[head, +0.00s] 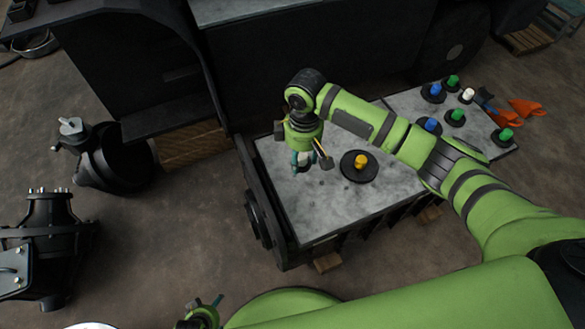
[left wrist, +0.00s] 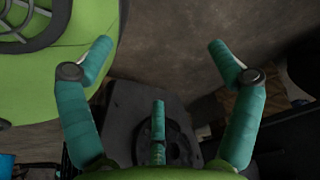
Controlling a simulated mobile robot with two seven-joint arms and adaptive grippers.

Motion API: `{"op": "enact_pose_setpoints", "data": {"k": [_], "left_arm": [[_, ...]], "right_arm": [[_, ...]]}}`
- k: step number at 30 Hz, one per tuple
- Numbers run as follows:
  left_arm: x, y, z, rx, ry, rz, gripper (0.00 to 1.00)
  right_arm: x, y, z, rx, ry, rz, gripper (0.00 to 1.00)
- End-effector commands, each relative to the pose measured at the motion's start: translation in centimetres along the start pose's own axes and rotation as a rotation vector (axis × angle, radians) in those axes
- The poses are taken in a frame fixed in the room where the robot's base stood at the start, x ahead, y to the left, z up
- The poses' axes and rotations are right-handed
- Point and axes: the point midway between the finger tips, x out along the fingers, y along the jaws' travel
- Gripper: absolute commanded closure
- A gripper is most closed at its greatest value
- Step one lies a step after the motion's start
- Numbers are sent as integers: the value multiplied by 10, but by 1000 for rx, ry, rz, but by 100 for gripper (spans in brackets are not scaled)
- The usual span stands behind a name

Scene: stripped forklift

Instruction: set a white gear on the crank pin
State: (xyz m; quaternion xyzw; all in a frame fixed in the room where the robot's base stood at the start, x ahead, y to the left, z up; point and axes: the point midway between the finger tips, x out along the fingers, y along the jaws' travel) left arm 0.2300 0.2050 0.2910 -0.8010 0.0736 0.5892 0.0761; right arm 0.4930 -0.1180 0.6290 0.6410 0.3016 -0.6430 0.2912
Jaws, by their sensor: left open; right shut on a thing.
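My right gripper (head: 303,163) is low over the left part of the grey plate (head: 285,205). It is shut on what looks like a white gear, mostly hidden by the fingers; a little white and a dark rim show below them. I cannot tell whether it touches the plate. No crank pin shows clearly. Another gear with a white hub (head: 467,96) stands on the right part of the work surface. My left gripper (head: 207,312) is at the bottom edge in the head view. In the left wrist view its fingers (left wrist: 160,62) are spread and empty.
A black disc with a yellow hub (head: 360,161) sits right of my right gripper. Blue-hubbed (head: 431,125) and green-hubbed gears (head: 505,136) stand further right, near an orange-handled tool (head: 525,107). Black machine parts (head: 45,235) lie on the floor at left.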

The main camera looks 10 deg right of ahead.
Motion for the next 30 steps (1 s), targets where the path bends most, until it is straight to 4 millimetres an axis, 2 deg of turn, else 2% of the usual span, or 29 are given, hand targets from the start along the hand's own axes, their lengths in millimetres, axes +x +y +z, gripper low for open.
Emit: {"op": "enact_pose_setpoints", "data": {"k": [1,3,7,14,20,30], "left_arm": [[16,-1,-5,0,15,-2,10],[20,-2,-13,0,30,-4,10],[22,-2,-22,0,44,-6,10],[18,1,-21,-8,3,-1,10],[5,6,-14,-23,-80,8,10],[-26,4,-45,-29,-65,4,10]], "right_arm": [[17,4,-10,-57,2,5,82],[23,8,-19,-125,0,9,82],[27,12,-27,-197,-3,14,82],[39,13,-28,-216,-4,15,82],[57,14,-28,-215,-4,15,82],[68,13,-27,-214,-4,14,82]]}}
